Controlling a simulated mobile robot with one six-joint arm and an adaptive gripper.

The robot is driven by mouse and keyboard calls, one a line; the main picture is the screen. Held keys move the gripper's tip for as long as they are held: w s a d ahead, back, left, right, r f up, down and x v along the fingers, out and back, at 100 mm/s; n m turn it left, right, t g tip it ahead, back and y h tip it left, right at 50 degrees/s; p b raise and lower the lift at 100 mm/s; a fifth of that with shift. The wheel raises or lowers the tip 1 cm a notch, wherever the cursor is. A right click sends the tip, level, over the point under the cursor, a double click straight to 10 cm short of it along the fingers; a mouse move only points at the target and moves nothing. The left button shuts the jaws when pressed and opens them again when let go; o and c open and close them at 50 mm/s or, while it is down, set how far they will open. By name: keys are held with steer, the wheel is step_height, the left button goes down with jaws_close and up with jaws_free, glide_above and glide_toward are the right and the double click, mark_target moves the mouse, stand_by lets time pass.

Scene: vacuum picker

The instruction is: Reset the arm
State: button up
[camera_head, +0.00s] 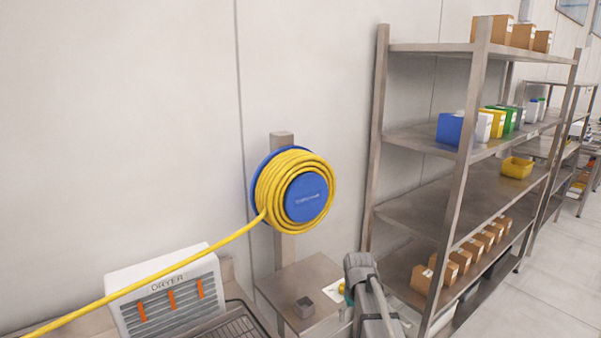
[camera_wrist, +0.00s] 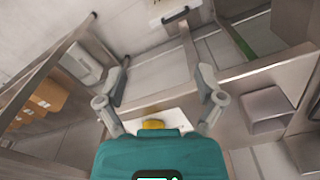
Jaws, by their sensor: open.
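My arm (camera_head: 368,295) rises at the bottom centre-right of the head view, in front of a low steel table. My gripper (camera_wrist: 160,80) shows in the wrist view with its two grey fingers spread apart and nothing between the tips. Its teal body fills the bottom of that view. In the head view the fingers are mostly hidden behind my arm. A small yellow item (camera_wrist: 153,124) on a white surface shows just beyond the gripper body; it is partly covered, and I cannot tell what it is.
A yellow hose on a blue reel (camera_head: 306,197) hangs on a post, its hose stretching left past the dryer (camera_head: 165,292). A steel shelf rack (camera_head: 450,205) with boxes and bins stands close on the right. Floor is open at far right.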

steer(key=s+d+m, duration=0.1)
steer(key=s+m, duration=0.1)
steer(key=s, duration=1.4)
steer(key=shift+s, duration=0.15)
